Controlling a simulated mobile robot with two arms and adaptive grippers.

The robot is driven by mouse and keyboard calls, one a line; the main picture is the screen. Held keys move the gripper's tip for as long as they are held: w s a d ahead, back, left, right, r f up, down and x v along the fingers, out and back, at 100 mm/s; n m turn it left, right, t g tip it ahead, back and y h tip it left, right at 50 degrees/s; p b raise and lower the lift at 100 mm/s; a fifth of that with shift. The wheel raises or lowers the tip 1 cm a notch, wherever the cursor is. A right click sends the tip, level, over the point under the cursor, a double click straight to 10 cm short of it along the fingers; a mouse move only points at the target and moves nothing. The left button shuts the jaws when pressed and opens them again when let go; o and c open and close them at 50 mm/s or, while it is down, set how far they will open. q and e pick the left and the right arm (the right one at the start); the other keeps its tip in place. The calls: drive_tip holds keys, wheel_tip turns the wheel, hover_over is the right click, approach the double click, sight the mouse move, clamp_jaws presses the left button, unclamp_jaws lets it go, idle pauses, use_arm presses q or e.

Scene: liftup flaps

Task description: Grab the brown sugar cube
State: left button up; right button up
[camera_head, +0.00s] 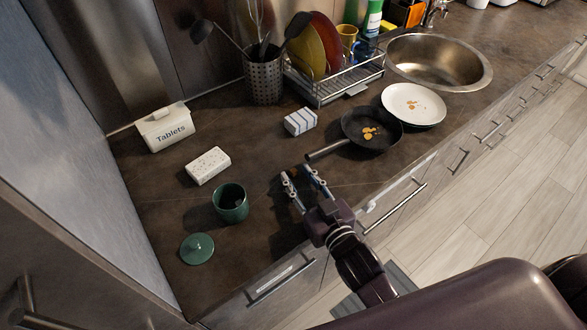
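I cannot make out a brown sugar cube. An open green pot (231,206) stands near the counter's left front, its inside dark; whether it holds anything is not clear. A green round lid (197,249) lies on the counter to the left of the pot and nearer the front edge. My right gripper (297,172) is over the counter, to the right of the pot and apart from it. Its two fingers are spread, with nothing visible between them. My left gripper is not in view.
A white box (208,166) lies behind the pot, with a "Tablets" box (166,128) farther back. A striped block (300,121), a black pan (372,131) and a white plate (413,101) lie beyond my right gripper. A dish rack (336,82) and sink (438,62) are behind.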

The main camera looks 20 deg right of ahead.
drive_tip(key=shift+w+a+f, duration=0.1)
drive_tip(key=shift+w, duration=0.3)
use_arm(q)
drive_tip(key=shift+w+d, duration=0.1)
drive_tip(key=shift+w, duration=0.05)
use_arm(e)
drive_tip(key=c, duration=0.8)
